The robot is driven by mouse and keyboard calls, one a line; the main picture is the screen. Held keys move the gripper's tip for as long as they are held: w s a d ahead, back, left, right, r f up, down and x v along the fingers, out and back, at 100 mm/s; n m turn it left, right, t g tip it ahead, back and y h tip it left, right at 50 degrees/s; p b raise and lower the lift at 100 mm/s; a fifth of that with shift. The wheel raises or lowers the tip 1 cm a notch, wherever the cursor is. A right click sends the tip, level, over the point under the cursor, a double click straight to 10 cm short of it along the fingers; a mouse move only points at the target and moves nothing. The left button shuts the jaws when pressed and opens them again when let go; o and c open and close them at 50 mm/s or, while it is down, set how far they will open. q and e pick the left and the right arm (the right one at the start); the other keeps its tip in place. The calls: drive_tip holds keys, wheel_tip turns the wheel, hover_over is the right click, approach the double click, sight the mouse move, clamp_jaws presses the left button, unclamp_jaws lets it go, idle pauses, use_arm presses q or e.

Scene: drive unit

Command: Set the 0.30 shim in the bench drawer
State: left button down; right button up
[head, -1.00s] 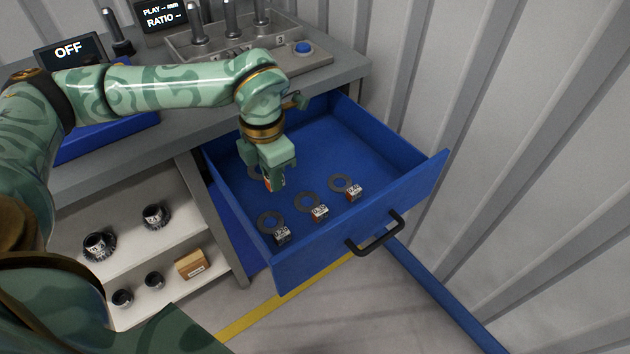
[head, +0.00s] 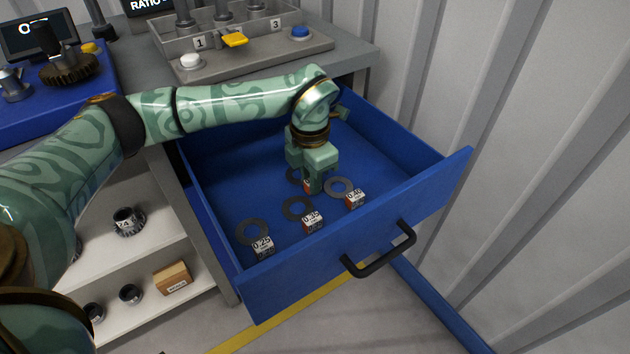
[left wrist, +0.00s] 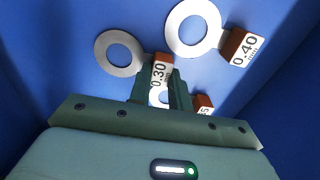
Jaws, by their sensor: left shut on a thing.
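The bench drawer (head: 300,284) is blue and pulled open. My left gripper (head: 312,187) is inside it, pointing down, shut on the tag of the 0.30 shim (left wrist: 119,53). The tag (left wrist: 160,72) reads 0.30 between the fingers in the left wrist view. The shim's grey ring shows partly behind the gripper in the head view (head: 292,175). It hangs low; I cannot tell if it touches the drawer floor. The 0.25 shim (head: 251,232), 0.35 shim (head: 297,209) and 0.40 shim (head: 339,187) lie in the drawer. My right gripper is out of view.
The drawer front has a black handle (head: 380,252). The 0.40 shim also shows close by in the left wrist view (left wrist: 193,28). The drawer's back is clear. Shelves with gears and a small box (head: 173,279) stand left. A ribbed wall (head: 540,150) is at right.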

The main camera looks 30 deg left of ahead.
use_arm(q)
drive_tip(key=shift+s+r, duration=0.1)
drive_tip(key=shift+r, duration=0.05)
drive_tip(key=c, duration=1.3)
unclamp_jaws()
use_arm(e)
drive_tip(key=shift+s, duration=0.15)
use_arm(q)
wheel_tip(320, 180, up, 12)
drive_tip(key=p, duration=0.6)
drive_tip(key=shift+p, duration=0.3)
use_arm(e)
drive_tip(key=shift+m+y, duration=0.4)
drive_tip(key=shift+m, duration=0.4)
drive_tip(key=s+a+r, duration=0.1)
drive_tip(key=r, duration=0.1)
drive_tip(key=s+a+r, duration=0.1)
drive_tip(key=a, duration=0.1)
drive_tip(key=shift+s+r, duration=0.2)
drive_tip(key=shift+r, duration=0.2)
